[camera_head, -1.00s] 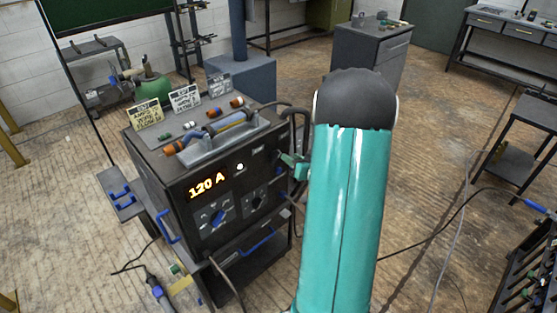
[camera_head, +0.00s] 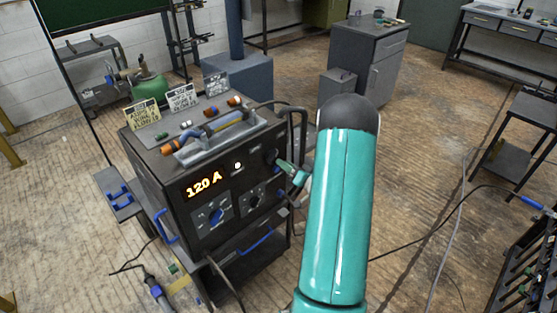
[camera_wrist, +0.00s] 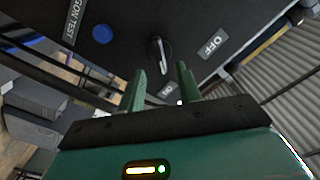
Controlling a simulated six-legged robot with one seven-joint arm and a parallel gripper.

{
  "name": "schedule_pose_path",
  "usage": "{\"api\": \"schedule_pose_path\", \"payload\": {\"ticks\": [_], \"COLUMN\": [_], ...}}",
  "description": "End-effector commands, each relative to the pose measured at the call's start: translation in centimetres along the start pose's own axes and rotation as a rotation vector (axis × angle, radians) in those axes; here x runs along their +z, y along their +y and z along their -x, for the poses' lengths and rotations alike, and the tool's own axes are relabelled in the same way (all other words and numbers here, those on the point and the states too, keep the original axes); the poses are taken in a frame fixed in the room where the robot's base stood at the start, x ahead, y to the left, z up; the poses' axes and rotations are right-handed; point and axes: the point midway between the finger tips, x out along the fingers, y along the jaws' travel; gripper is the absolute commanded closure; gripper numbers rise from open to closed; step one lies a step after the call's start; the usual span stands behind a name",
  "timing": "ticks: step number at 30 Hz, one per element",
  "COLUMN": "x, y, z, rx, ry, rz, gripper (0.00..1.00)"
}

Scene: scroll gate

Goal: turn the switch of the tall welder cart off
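The tall welder cart (camera_head: 160,185) stands left of centre in the head view, its lit display reading 120 A. In the wrist view its dark panel carries a black switch knob (camera_wrist: 160,53) with a pale line along it. An OFF label (camera_wrist: 212,44) is to the right of the knob, and a smaller label, apparently ON, (camera_wrist: 168,90) is below it. My gripper (camera_wrist: 160,69) is open, its two green fingers apart with the knob showing between and just beyond their tips. In the head view my gripper (camera_head: 284,167) is at the panel's upper right and hides part of it.
A blue round part (camera_wrist: 102,34) is on the panel left of the switch. A tray of tools (camera_head: 215,138) and several signs top the cart. A cable crosses the floor at right.

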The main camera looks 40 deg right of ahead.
Motion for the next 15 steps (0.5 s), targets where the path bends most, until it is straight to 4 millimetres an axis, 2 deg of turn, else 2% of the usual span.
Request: {"api": "schedule_pose_path", "payload": {"ticks": [3,6,15], "x": [0.1,0.0,0.0], "y": [-0.1,0.0,0.0], "z": [-2.2,-3.4,-4.3], "rx": [-0.003,-0.002,0.0], "ry": [-0.001,-0.001,0.0], "rz": [0.0,0.001,0.0], "gripper": [0.66,0.66,0.66]}}
